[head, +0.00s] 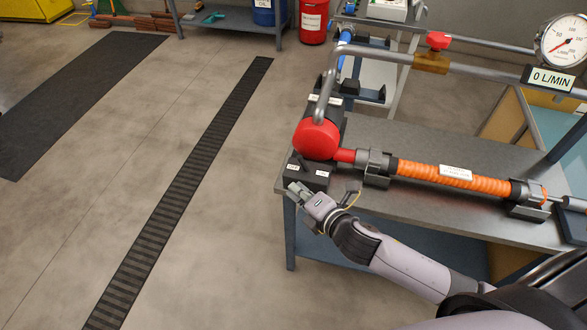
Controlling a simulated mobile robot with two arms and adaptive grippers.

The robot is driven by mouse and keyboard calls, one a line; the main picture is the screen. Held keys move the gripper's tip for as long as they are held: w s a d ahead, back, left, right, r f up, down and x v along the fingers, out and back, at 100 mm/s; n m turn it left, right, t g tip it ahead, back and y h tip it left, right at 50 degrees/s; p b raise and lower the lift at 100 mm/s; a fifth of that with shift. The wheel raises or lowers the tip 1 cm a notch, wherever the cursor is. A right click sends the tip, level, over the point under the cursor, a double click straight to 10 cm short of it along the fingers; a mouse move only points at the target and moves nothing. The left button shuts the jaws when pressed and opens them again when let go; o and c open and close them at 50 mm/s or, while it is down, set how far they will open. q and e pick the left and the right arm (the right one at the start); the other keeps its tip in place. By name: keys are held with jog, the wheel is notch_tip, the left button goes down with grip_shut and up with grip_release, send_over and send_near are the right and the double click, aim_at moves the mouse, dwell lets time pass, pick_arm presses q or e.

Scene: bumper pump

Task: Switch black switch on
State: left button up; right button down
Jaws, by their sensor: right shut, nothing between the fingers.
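A red round pump housing (315,138) sits on a black base at the left end of the metal bench. The front of that base is a black switch block (307,172) with small white labels; the switch lever is too small for me to tell its position. My right gripper (291,189) is shut and empty at the block's front edge, very close to it. I cannot tell whether it touches. My left gripper is out of view.
An orange hose (448,176) in grey clamps runs along the bench (400,137). A grey pipe with a red-handled valve (438,40) passes above, leading to a gauge (564,41) and a "0 L/MIN" display (548,79). The floor at left is open.

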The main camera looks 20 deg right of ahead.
aim_at(303, 164)
jog(key=w, duration=0.2)
jog(key=w+d+f+p, duration=0.1)
jog(key=w, duration=0.2)
jog(key=w+p, duration=0.1)
jog(key=w, duration=0.1)
jog(key=shift+w+d+f, duration=0.2)
jog(key=shift+w+d, duration=0.1)
jog(key=shift+f+b, duration=0.1)
jog(key=shift+b, duration=0.3)
jog(key=shift+d+t+b, duration=0.1)
jog(key=shift+t+b, duration=0.2)
jog(key=shift+b, duration=0.1)
jog(key=shift+s, duration=0.1)
